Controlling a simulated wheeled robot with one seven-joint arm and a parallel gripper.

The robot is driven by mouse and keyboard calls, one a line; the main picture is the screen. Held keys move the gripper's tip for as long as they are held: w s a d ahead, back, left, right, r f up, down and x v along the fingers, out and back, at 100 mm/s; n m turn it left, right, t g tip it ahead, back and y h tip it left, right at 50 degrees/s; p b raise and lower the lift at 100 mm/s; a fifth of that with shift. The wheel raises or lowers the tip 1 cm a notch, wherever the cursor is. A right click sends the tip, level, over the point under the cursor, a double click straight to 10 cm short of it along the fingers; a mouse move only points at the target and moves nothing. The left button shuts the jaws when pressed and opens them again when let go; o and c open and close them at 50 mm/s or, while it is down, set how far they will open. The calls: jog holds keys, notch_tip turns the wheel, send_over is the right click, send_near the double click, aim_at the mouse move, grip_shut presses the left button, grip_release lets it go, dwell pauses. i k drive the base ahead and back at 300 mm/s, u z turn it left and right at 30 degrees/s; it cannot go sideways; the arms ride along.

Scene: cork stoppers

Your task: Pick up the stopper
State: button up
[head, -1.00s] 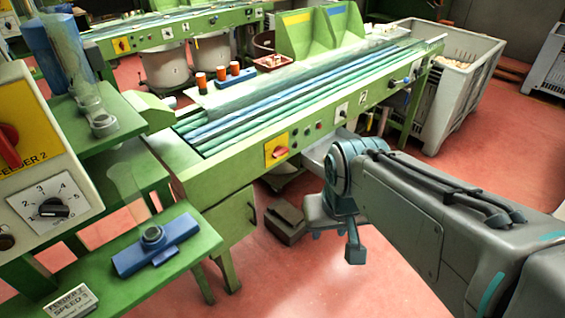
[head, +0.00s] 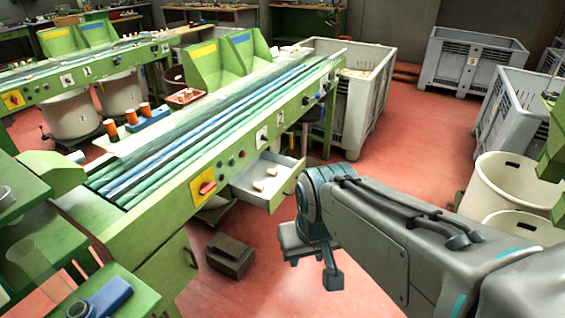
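Two small pale pieces that look like cork stoppers lie in an open grey drawer (head: 238,187) under the green machine, in the head view. One stopper (head: 271,171) lies further back and the other stopper (head: 258,185) nearer the front. Which one the task means cannot be told. My gripper (head: 314,272) hangs below my wrist, to the right of and nearer than the drawer, over the red floor. It is apart from the stoppers. Its fingers are small and seen at an angle, so their opening is unclear. No held thing shows.
The long green machine (head: 150,215) runs diagonally across the left and middle. A dark box (head: 229,257) stands on the floor below the drawer. Large grey crates (head: 470,62) and white bins (head: 500,185) stand at right. Red floor is clear beyond my arm.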

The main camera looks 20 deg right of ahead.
aim_at(256, 185)
jog(key=z, duration=0.9)
jog(key=i, duration=1.65)
jog(key=u, duration=0.9)
jog(key=i, duration=0.45)
jog(key=u, duration=0.35)
